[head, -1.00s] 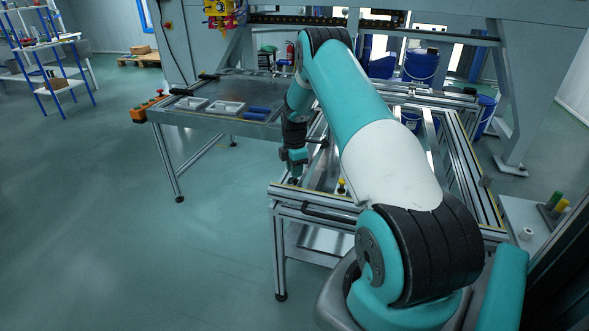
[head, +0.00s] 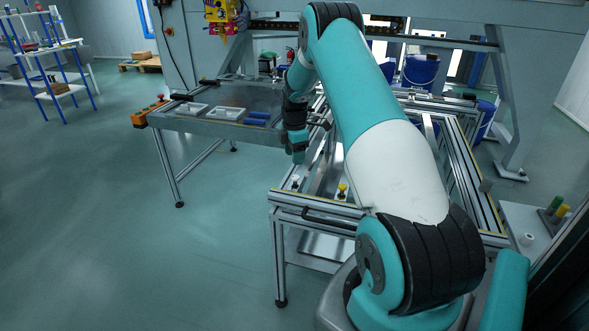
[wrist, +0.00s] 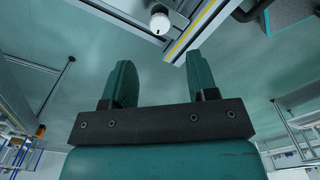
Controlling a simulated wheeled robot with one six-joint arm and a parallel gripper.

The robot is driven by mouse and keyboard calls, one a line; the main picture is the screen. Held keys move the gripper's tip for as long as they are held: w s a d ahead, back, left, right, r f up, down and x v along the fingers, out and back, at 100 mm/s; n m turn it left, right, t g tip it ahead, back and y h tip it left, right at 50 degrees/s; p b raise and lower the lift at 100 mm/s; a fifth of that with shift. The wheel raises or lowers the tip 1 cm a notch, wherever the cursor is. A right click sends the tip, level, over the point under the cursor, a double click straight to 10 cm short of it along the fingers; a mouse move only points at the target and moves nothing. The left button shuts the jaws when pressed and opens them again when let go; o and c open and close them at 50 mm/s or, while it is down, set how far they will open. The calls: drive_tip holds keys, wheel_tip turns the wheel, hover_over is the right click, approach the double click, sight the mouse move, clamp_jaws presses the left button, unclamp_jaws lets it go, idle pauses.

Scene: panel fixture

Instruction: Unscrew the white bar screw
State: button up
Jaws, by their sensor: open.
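The white bar screw (head: 295,182) stands on the near left corner of the aluminium frame (head: 318,206). In the wrist view the white screw (wrist: 160,22) shows as a round white head at the top, beyond the fingertips. My gripper (wrist: 160,78) is open and empty, its two dark teal fingers apart. In the head view my gripper (head: 299,158) hangs above and slightly behind the white screw, apart from it; its fingers are hard to make out there.
A yellow screw (head: 342,190) stands on the same frame to the right. A side table (head: 215,127) with white trays (head: 227,113) and blue parts (head: 257,118) is at the back left. A black handle (head: 327,218) is on the frame's front. The floor at left is free.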

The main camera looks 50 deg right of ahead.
wheel_tip(320, 180, up, 10)
drive_tip(key=shift+f, duration=0.2)
idle(0.5)
